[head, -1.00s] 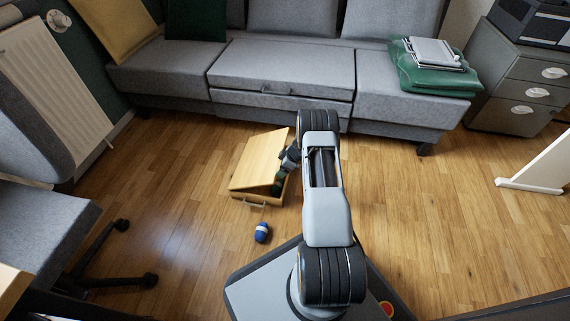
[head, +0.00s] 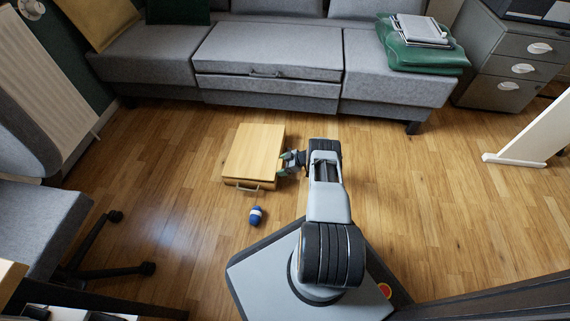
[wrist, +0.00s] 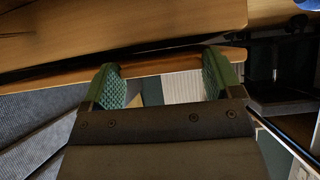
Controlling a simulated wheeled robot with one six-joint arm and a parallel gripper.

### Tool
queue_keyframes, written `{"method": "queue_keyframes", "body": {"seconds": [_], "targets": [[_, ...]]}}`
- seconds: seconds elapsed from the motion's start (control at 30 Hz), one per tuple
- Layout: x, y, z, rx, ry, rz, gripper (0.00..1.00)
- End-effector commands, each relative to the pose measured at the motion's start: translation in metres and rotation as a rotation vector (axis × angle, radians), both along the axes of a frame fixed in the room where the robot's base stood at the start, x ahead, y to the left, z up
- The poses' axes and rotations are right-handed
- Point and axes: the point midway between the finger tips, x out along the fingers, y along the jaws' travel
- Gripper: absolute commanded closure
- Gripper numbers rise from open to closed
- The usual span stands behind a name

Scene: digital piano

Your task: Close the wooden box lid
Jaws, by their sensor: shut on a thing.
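A blue and white object (head: 256,216) lies on the floor just in front of the box. The grey sofa (head: 270,50) stands behind. A desk chair (head: 40,215) is at the left. A white panel (head: 530,135) stands at the right. The floor right of my arm is clear.

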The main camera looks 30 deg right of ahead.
Motion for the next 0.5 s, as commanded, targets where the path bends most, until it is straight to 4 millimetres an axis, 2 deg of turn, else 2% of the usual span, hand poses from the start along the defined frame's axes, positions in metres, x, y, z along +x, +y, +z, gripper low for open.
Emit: {"method": "queue_keyframes", "body": {"seconds": [0.33,0.37,0.5], "targets": [[0.0025,0.001,0.0007,-0.001,-0.003,-0.001,0.58],[0.0025,0.001,0.0008,-0.001,-0.003,0.0,0.12],[0.0021,0.001,0.0006,-0.001,-0.002,0.0,0.0]]}}
